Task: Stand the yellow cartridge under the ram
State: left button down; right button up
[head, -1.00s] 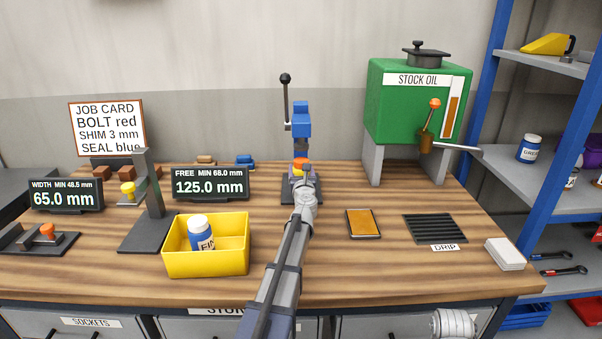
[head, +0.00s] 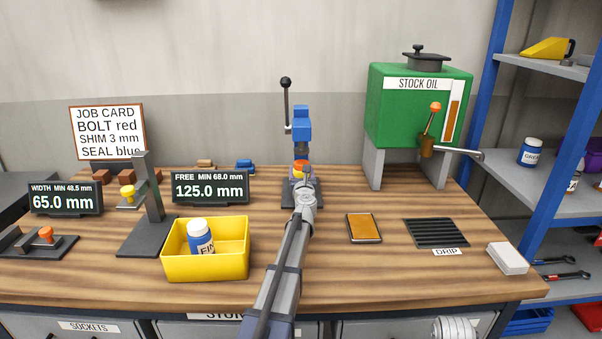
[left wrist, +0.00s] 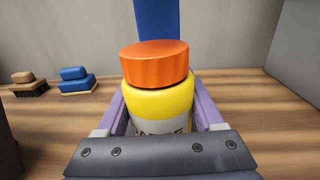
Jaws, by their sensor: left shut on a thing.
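The yellow cartridge (left wrist: 165,103) has an orange cap (left wrist: 154,62) and a white label, and it looks upright in the left wrist view. My left gripper (left wrist: 163,118) is shut on it, with purple fingers on either side. In the head view the orange cap (head: 300,166) shows just below the ram of the blue press (head: 301,122). My left gripper (head: 304,182) and arm hide most of the cartridge and part of the press's dark base (head: 287,200). I cannot tell whether the cartridge touches the base. My right gripper is not in view.
A yellow bin (head: 205,267) with a blue bottle (head: 200,238) stands left of my arm. A gauge stand (head: 151,205) is behind it. An orange-brown pad (head: 364,228) and a drip grate (head: 436,232) lie to the right. The green oil tank (head: 415,115) stands behind them.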

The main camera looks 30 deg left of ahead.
pick_arm(q)
jog(key=shift+s+f+b, duration=0.15)
jog(key=shift+f+b, duration=0.2)
jog(key=shift+b, duration=0.1)
dwell(1.1)
jog(key=shift+c, duration=1.9)
grip_release()
jog(key=shift+o, duration=0.7)
jog(key=shift+f, duration=0.15)
jog(key=shift+o, duration=1.2)
jog(key=v, duration=0.7)
jog(key=shift+s+d, duration=0.25)
